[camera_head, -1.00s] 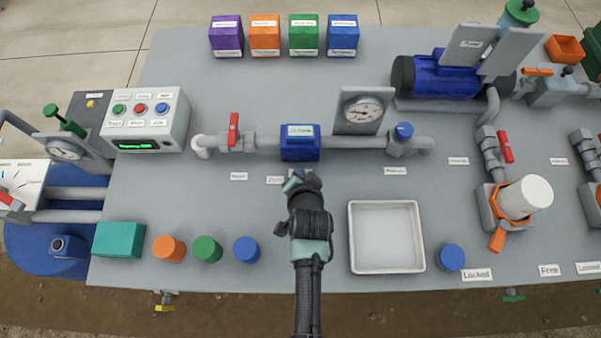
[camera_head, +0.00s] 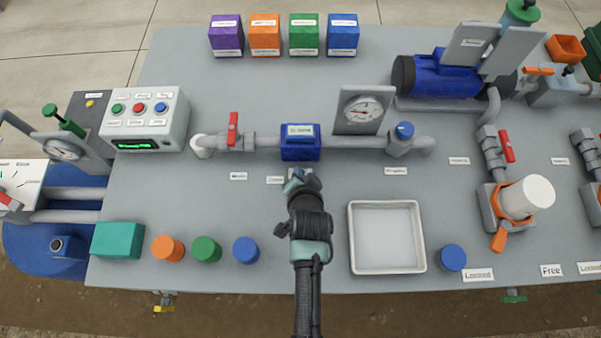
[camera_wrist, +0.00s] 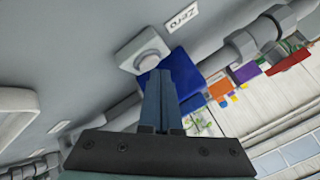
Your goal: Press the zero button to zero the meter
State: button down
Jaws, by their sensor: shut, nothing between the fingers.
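The zero button (camera_wrist: 151,62) is a pale round cap on a square plate. In the wrist view it lies just beyond my fingertips, beside the "Zero" label (camera_wrist: 184,18). In the head view the label (camera_head: 275,180) lies just left of my gripper (camera_head: 297,177), which hides the button. My gripper (camera_wrist: 158,78) is shut and empty, its fingers pointing toward the button area. I cannot tell if the tips touch the button. The blue meter (camera_head: 300,150) with a pale display sits on the pipe just beyond my gripper and shows behind the fingers in the wrist view (camera_wrist: 183,68).
A grey pipe (camera_head: 352,142) runs across beyond my gripper, with a red-handled valve (camera_head: 233,128) and a dial gauge (camera_head: 362,109). A white tray (camera_head: 352,240) lies to the right of my arm. A control box (camera_head: 178,124) stands at left. Coloured caps sit at front left.

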jog(key=shift+f, duration=0.4)
dwell(0.6)
jog(key=shift+r+p, duration=0.6)
jog(key=shift+r, duration=0.2)
notch_tip(320, 180, up, 5)
jog(key=p, duration=0.5)
jog(key=shift+r, duration=0.1)
dwell(0.5)
